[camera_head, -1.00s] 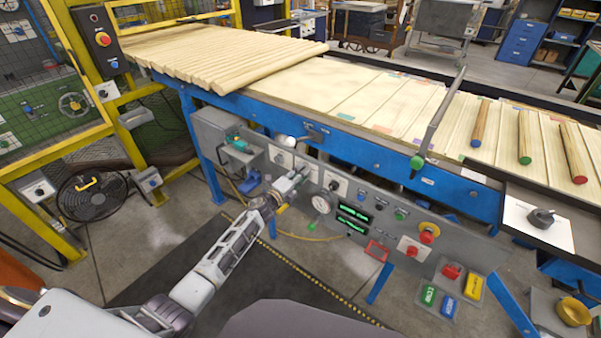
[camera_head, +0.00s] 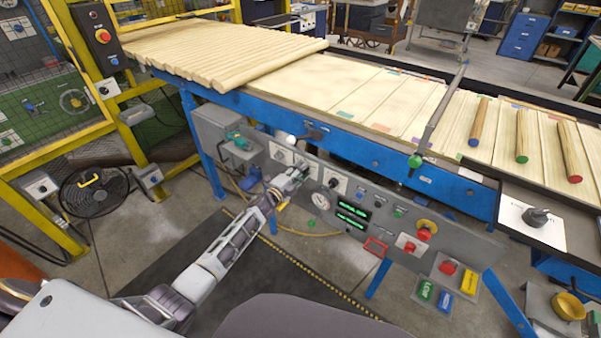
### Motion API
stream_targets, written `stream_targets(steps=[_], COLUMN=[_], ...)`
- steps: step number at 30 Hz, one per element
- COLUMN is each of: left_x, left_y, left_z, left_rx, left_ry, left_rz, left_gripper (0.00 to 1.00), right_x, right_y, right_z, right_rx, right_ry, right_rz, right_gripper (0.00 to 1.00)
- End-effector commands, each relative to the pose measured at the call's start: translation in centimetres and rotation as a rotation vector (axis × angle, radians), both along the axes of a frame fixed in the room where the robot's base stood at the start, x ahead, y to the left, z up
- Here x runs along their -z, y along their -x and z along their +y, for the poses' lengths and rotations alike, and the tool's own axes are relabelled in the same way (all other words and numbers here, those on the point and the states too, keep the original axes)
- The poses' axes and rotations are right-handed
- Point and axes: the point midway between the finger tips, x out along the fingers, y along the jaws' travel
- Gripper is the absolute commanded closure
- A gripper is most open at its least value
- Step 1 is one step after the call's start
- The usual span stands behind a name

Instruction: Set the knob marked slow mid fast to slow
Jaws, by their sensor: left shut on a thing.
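My left gripper (camera_head: 298,172) is at the upper left part of the grey control panel (camera_head: 385,237). It is shut on a small knob there, which the fingers mostly hide. A white plate (camera_head: 303,161) shows behind the fingers. The plate lettering is too small to read, so I cannot confirm the slow, mid and fast marks or the pointer's direction. A dark knob on a white plate (camera_head: 335,181) sits just right of the gripper, and another white-plated knob (camera_head: 279,154) sits to its left. My right gripper is not in view.
The blue conveyor frame (camera_head: 370,153) runs above the panel. A black fan (camera_head: 94,192) stands at left.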

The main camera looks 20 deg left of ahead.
Motion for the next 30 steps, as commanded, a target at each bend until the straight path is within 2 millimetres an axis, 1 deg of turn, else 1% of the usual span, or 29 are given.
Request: stream_targets(steps=[1, 2, 6, 13, 16, 20, 26, 30], left_x=[0.2, 0.2, 0.1, 0.0, 0.0, 0.1, 0.1, 0.1], left_y=[0.0, 0.0, 0.0, 0.0, 0.0, 0.2, 1.0, 2.0], left_z=[0.1, 0.1, 0.1, 0.0, 0.0, 0.1, 0.4, 0.8], left_rx=[-0.002, -0.002, -0.002, -0.001, -0.001, -0.001, -0.001, -0.001], left_ry=[0.000, 0.000, 0.000, 0.000, 0.000, 0.000, -0.001, 0.000], left_rz=[0.003, 0.003, 0.003, 0.001, 0.001, 0.001, 0.001, 0.001], left_gripper=[0.93, 0.66, 0.48, 0.47, 0.47, 0.47, 0.47, 0.47], right_x=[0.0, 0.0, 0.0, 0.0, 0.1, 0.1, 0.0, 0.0], right_y=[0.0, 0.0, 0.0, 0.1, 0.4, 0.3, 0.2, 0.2], right_z=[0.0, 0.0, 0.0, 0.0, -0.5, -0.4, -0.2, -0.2], right_rx=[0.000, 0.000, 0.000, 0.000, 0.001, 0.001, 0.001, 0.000], right_ry=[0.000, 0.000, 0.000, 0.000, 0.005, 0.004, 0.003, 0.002], right_rz=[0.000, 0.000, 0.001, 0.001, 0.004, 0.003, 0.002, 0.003], right_gripper=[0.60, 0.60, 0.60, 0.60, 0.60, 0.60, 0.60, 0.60])
